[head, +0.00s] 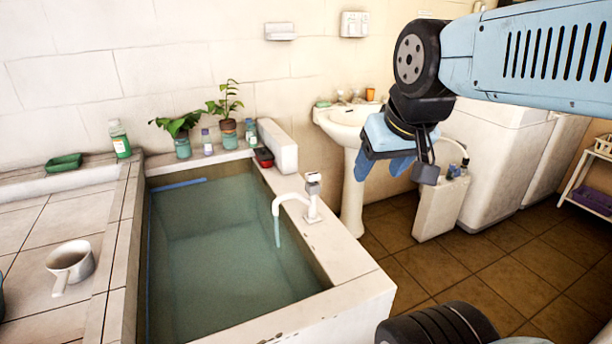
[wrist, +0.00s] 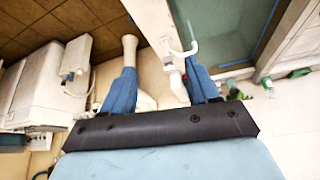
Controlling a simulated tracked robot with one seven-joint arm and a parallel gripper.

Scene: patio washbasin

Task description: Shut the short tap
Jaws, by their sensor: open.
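A short white tap (head: 312,196) stands on the near right rim of the water-filled tank, its curved spout over the water. A thin bluish stream hangs below the spout. The tap also shows in the wrist view (wrist: 177,62), close to the right finger and partly hidden by it. My gripper (head: 408,168) is open and empty, in the air to the right of and beyond the tap, apart from it in the head view. In the wrist view its two blue fingers (wrist: 162,82) are spread wide. I cannot tell the handle's exact position.
The tank (head: 345,258) has a wide pale rim. A pedestal washbasin (head: 353,195) stands behind it, and a low white block (head: 438,205) with small fittings and a hose is to the right. Potted plants (head: 228,130) and bottles line the back rim. Tiled floor (head: 480,250) is open at right.

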